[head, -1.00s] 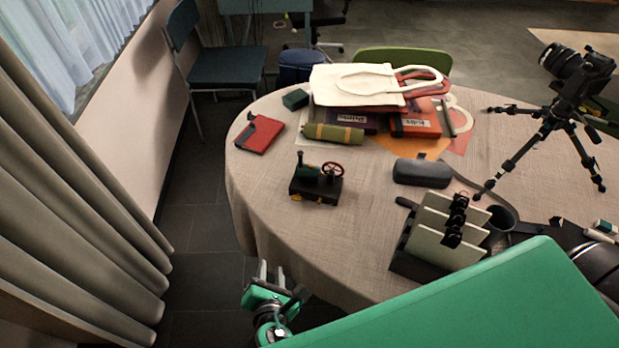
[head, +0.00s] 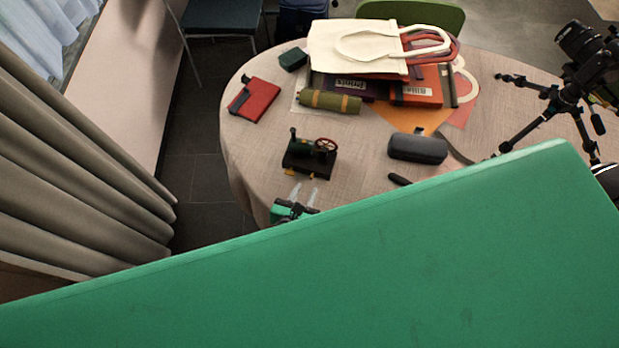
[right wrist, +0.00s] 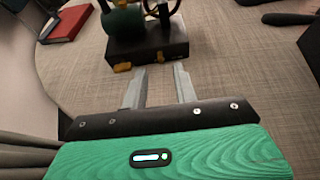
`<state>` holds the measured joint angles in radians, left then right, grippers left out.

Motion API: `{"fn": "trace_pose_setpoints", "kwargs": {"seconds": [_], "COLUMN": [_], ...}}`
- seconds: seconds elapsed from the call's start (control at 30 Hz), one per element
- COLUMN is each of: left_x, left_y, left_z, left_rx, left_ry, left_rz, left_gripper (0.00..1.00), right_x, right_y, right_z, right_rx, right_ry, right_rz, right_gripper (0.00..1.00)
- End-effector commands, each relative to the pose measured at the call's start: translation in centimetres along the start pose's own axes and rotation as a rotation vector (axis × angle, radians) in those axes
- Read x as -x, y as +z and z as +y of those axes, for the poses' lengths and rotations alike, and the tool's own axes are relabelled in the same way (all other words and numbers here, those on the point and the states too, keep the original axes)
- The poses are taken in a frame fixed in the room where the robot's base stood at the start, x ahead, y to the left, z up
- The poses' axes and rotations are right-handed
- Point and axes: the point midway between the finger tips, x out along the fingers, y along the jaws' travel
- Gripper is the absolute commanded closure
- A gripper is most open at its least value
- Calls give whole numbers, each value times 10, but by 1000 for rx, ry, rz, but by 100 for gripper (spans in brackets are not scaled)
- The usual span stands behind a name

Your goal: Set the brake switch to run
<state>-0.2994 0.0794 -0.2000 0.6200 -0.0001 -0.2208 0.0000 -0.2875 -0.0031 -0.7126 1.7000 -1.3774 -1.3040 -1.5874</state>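A small model steam engine (head: 310,156) with a green boiler and a red flywheel stands upright on a dark base on the table. In the right wrist view, its dark base (right wrist: 150,42) shows at the top, with small orange-yellow parts (right wrist: 122,67) on its near side. I cannot tell which part is the brake switch or how it is set. My right gripper (head: 303,192) is just in front of the engine, pointing at it. It also shows in the right wrist view (right wrist: 158,88), its fingers parted and empty, apart from the base. My left gripper is not in view.
A red notebook (head: 254,98) lies behind left of the engine. A dark case (head: 417,148) lies to its right. An olive roll (head: 329,101), books and a cream bag (head: 360,48) lie behind. A tripod (head: 565,100) stands at right. Bare cloth surrounds the engine.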

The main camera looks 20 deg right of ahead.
Motion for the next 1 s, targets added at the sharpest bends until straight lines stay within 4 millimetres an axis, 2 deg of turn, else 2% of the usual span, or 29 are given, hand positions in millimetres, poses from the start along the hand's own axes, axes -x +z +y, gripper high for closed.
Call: {"fn": "trace_pose_setpoints", "kwargs": {"seconds": [0.1,0.3,0.67,0.8,0.83,1.0], "left_x": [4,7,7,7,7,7], "left_y": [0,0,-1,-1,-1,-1], "left_z": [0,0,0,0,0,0], "left_rx": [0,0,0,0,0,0], "left_ry": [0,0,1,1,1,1], "left_rz": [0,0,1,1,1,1], "left_gripper": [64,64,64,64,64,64], "right_x": [-21,-43,-48,-48,-48,-48], "right_y": [1,0,0,0,0,0], "right_z": [0,0,0,0,0,0], "right_rx": [2,0,-1,-1,-1,-1], "right_ry": [-1,0,1,1,1,1], "right_rz": [-1,1,2,2,2,2], "right_gripper": [71,71,71,96,100,100]}}
